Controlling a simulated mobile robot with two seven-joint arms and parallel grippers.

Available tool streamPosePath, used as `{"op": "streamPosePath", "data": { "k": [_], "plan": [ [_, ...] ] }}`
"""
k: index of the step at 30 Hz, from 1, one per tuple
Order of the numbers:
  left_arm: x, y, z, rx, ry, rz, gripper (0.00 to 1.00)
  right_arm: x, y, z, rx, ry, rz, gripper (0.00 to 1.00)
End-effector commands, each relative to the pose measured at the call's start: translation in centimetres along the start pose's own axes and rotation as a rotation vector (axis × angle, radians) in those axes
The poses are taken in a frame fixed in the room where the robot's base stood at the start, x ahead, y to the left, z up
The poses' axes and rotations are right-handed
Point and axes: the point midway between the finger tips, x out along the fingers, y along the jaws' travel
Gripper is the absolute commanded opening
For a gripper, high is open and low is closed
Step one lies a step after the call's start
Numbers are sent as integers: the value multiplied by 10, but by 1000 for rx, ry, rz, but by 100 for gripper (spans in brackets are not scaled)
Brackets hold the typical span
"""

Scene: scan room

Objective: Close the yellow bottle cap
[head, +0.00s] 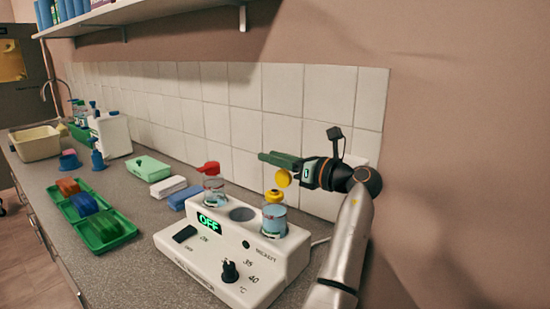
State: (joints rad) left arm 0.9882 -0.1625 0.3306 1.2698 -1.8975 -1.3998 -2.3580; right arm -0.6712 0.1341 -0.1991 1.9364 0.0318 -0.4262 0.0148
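A clear bottle with bluish contents (273,220) stands upright in the right hole of a white heater block. It has a yellow neck piece, and the yellow bottle cap (283,178) shows as a disc tilted up above it, apparently open.
The white heater (215,262) reads OFF and has an empty middle hole. A red-capped bottle (213,190) stands in its left hole. Green trays (108,232), boxes and a cream tub (36,143) lie further left. A tiled wall (230,110) is behind, a shelf (140,14) above.

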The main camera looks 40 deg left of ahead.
Motion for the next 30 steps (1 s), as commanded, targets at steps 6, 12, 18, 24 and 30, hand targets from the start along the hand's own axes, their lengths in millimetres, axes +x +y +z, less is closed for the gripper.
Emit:
{"op": "streamPosePath", "data": {
  "k": [6, 12, 18, 24, 30],
  "plan": [
    [0, 0, 0, 0, 0, 1, 33, 1, 0, -2, -1, 3, 1, 63],
    [0, 0, 0, 0, 0, 1, 10, 1, 0, -3, -1, 5, 0, 63],
    [0, 0, 0, 0, 0, 1, 0, 2, 0, -3, -1, 5, 0, 63],
    [0, 0, 0, 0, 1, 0, 0, 2, 0, -3, -1, 5, -1, 63],
    [0, 0, 0, -1, 1, 0, 0, 1, -1, -3, -1, 5, -2, 63]
  ]
}}
